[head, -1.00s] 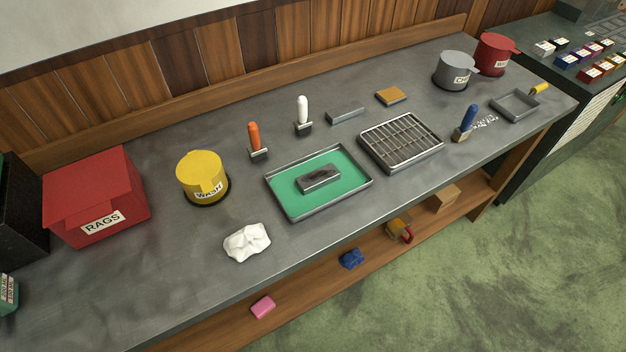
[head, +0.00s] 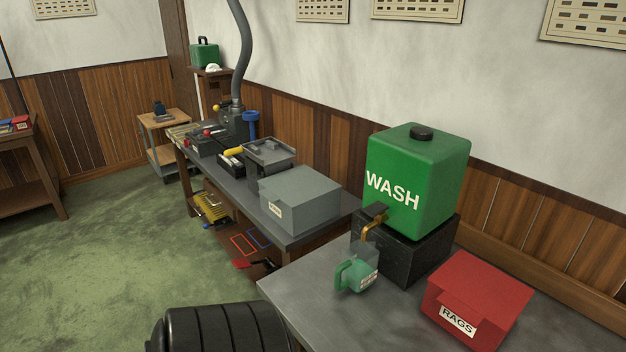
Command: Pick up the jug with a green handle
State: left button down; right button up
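The jug (head: 367,279) with a green handle stands upright on the grey bench top, near its left end. Its upper part is clear and greyish, its lower part is green, and it bears a small white label. The green handle (head: 342,275) is on its left side. The jug is under the brass tap (head: 374,225) of a green WASH tank (head: 420,180). Neither of my grippers is in the head view.
The tank sits on a black block (head: 425,250) just behind the jug. A red RAGS box (head: 480,290) stands to the right. Bench top left of the jug is clear. A black ribbed shape (head: 225,328) is at the bottom edge. Another bench with a grey box (head: 300,198) is farther back.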

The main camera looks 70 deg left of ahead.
aim_at(357, 271)
jog(key=u, duration=1.8)
